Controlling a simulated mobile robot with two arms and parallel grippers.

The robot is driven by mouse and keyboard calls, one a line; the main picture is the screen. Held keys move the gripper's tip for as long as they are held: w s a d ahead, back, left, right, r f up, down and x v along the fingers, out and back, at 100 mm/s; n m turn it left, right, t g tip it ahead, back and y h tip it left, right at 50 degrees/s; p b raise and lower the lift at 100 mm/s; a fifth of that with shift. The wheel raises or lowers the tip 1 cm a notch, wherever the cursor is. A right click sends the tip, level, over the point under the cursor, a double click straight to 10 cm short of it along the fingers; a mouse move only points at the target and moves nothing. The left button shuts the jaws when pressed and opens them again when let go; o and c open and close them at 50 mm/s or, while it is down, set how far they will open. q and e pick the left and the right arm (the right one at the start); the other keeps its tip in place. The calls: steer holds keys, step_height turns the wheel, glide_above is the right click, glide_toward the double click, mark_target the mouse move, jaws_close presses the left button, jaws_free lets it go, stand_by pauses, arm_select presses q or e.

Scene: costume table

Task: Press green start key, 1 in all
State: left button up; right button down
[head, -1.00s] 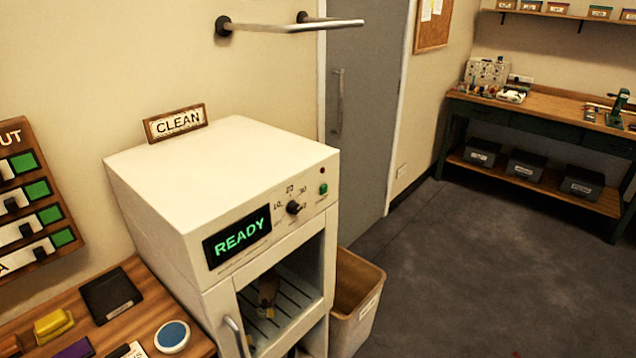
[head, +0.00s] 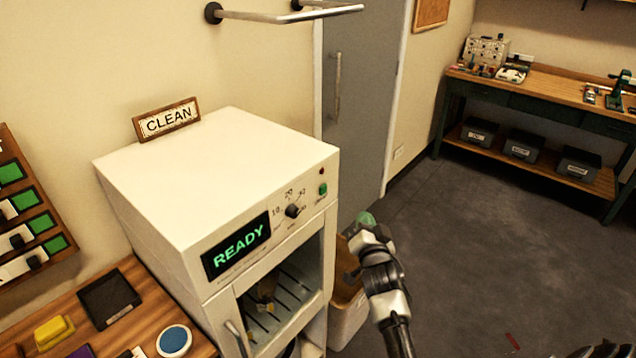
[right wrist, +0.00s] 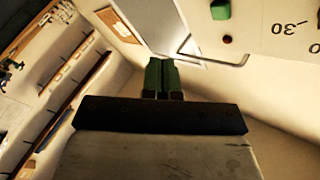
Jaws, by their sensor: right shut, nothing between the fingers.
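The green start key (head: 323,188) is a small button at the upper right of the white machine's (head: 215,180) front panel, below a small dark red lamp (head: 322,171). The panel's display (head: 236,246) reads READY in green. My right gripper (head: 366,219) is shut and empty, with green fingertips, to the right of the key and slightly lower in the head view, apart from it. In the right wrist view, the shut fingertips (right wrist: 162,77) show below and left of the green key (right wrist: 221,9) and the red lamp (right wrist: 227,39). My left gripper is not in view.
A black dial (head: 292,211) sits left of the key. A bin (head: 346,318) stands beside the machine, partly behind my right arm. A wall rail (head: 290,15) is above. A wooden table (head: 140,332) with small items is at lower left. The floor at right is mostly clear.

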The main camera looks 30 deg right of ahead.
mark_target(323, 189)
steer(key=r, duration=0.2)
steer(key=shift+w+d+r+h, duration=0.1)
steer(key=shift+d+r+h, duration=0.2)
steer(key=shift+r+h, duration=0.1)
steer(key=shift+w, duration=0.1)
steer(key=w+a+b, duration=0.3)
steer(key=w+b, duration=0.2)
steer(key=w, duration=0.3)
steer(key=shift+a, duration=0.2)
steer(key=shift+w, duration=0.15)
stand_by(1.7)
steer(key=shift+w+a+b, duration=0.2)
steer(key=shift+w+b, duration=0.05)
steer(key=shift+b, duration=0.1)
